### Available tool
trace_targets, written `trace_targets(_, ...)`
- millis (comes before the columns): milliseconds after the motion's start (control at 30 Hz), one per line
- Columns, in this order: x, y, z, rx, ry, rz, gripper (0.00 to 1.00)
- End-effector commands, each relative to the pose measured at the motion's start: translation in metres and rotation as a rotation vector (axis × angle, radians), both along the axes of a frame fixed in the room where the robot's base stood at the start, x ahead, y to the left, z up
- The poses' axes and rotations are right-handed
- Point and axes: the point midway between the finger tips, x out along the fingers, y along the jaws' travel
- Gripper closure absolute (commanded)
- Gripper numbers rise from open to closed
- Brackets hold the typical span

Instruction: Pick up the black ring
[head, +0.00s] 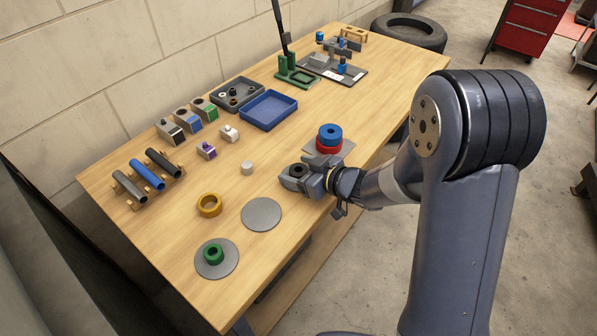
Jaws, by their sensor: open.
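A blue ring (329,131) sits on a red ring (328,147) on a grey plate, close behind my gripper. A blue tray (268,126) stands farther back.

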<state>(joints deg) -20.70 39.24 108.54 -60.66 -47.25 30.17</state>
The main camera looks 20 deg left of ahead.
Motion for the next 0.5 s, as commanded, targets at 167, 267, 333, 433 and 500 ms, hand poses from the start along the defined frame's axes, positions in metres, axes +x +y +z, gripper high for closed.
trace_targets(167,0.0007,0.0007,-0.0004,0.0,0.0,-0.001,0.32)
trace_targets(267,0.0006,0.0006,-0.0004,0.0,0.0,-0.001,0.36)
trace_targets(333,0.0006,0.0005,-0.0004,0.0,0.0,-0.001,0.42)
trace_targets(433,0.0005,0.0004,-0.0004,0.0,0.0,-0.001,0.5)
trace_targets(500,0.0005,0.0004,-0.0004,0.0,0.0,-0.001,0.56)
